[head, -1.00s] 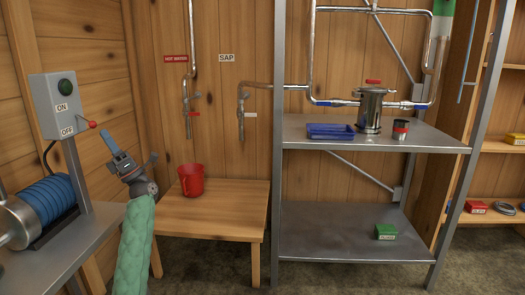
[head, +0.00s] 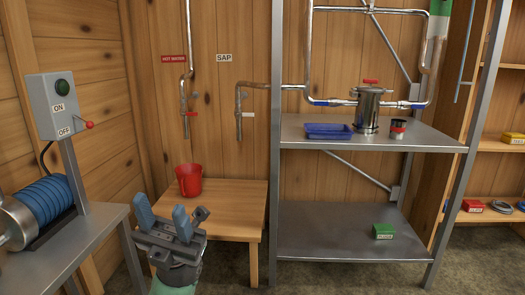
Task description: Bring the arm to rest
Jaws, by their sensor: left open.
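My left gripper (head: 163,218) is low in the head view, in front of the wooden table's left front corner. Its two blue fingers are spread apart with nothing between them. The green sleeve of my left arm shows only as a small patch below it at the bottom edge. My right gripper does not show.
A red bucket (head: 189,180) stands on the wooden table (head: 226,222). A metal bench (head: 72,250) with a blue coil (head: 47,205) and a switch box (head: 56,104) is at left. A metal rack (head: 415,136) with a blue tray (head: 328,131) and steel pot (head: 368,112) is at right.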

